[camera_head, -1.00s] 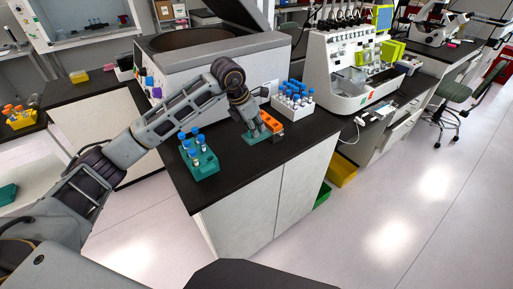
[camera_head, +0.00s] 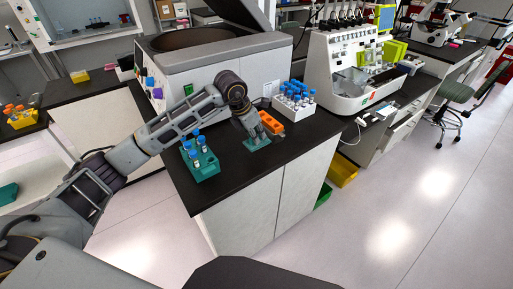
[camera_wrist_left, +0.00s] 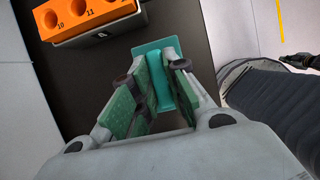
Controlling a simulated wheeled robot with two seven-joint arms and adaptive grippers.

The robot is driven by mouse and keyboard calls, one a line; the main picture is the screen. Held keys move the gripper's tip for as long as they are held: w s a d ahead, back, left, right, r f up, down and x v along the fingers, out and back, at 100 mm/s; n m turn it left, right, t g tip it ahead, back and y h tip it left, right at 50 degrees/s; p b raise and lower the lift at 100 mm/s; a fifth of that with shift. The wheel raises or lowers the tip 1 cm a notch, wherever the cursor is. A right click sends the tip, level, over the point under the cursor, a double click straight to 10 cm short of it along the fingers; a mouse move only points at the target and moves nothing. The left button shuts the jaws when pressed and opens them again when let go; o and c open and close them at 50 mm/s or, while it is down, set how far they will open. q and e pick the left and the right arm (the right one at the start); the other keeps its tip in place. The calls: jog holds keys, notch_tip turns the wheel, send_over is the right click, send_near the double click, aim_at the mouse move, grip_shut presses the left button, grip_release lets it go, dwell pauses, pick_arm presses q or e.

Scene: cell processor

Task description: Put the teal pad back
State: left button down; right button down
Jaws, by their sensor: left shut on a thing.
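The teal pad (camera_head: 258,144) is at the black bench top, just in front of the orange rack; I cannot tell whether it touches the surface. My left gripper (camera_head: 252,136) reaches down over it and is shut on it. In the left wrist view the teal pad (camera_wrist_left: 158,52) shows between and beyond the green-lined fingers of the gripper (camera_wrist_left: 153,78). The fingers hide part of the pad.
The orange numbered rack (camera_head: 270,123) sits close behind the pad. A white rack of blue-capped tubes (camera_head: 293,105) stands behind right, and a teal tube rack (camera_head: 205,168) to the left. A large grey machine (camera_head: 215,65) borders the back. The bench's front right is clear.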

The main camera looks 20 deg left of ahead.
pick_arm(q)
jog(key=shift+f, duration=1.25)
jog(key=shift+f+p, duration=0.35)
jog(key=shift+f, duration=1.55)
jog(key=shift+f, duration=0.1)
jog(key=c, duration=1.4)
grip_release()
jog(key=b+v, duration=0.1)
jog(key=v, duration=1.1)
